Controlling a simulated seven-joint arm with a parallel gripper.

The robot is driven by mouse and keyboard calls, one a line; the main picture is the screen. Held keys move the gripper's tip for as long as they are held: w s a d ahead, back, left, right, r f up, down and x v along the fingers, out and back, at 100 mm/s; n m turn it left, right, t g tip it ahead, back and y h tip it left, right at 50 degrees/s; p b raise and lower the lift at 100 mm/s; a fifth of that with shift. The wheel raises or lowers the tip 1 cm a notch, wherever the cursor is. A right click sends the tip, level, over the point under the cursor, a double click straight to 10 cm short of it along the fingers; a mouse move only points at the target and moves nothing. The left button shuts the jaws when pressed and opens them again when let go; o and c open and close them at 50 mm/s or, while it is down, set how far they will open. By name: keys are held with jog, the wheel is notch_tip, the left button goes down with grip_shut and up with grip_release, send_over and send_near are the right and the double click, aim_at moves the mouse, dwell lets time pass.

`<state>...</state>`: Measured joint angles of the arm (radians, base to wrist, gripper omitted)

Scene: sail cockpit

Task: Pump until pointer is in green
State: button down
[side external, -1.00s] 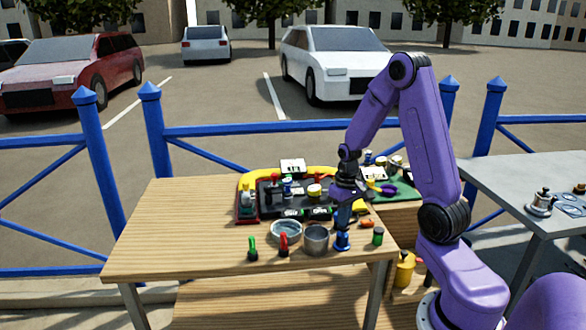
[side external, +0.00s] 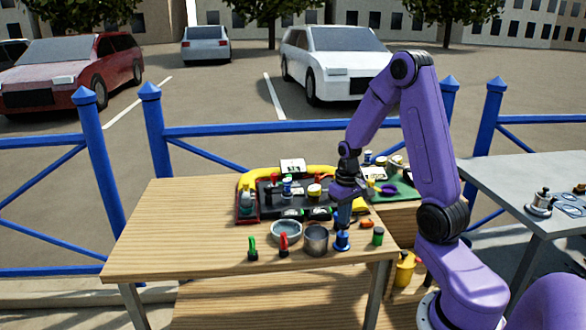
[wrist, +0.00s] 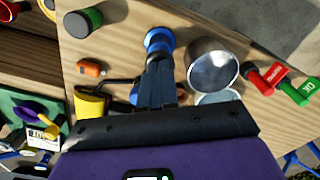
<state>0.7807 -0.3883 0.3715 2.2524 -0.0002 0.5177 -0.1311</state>
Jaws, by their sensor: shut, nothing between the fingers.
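A small blue piece with a round top and a wider base (side external: 342,241) stands near the front right of the wooden table. It also shows in the wrist view (wrist: 158,38). My gripper (side external: 343,228) points down just above it, with its fingers together and nothing held. In the wrist view the fingertips (wrist: 160,62) lie close to the blue top; I cannot tell whether they touch it. I cannot make out a pointer or a green zone on a dial in either view, nor surely tell which thing is the pump.
Left of the blue piece stand a metal cup (side external: 316,240), a shallow round dish (side external: 286,229), a red-handled piece (side external: 284,245) and a green-handled one (side external: 252,249). A green-topped cylinder (side external: 378,236) is close on the right. A dark tray (side external: 258,205) with several parts lies behind. The table's left is clear.

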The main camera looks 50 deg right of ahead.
dwell(0.4)
jog(key=shift+f, duration=0.9)
jog(key=shift+r, duration=0.9)
jog(key=shift+r, duration=3.05)
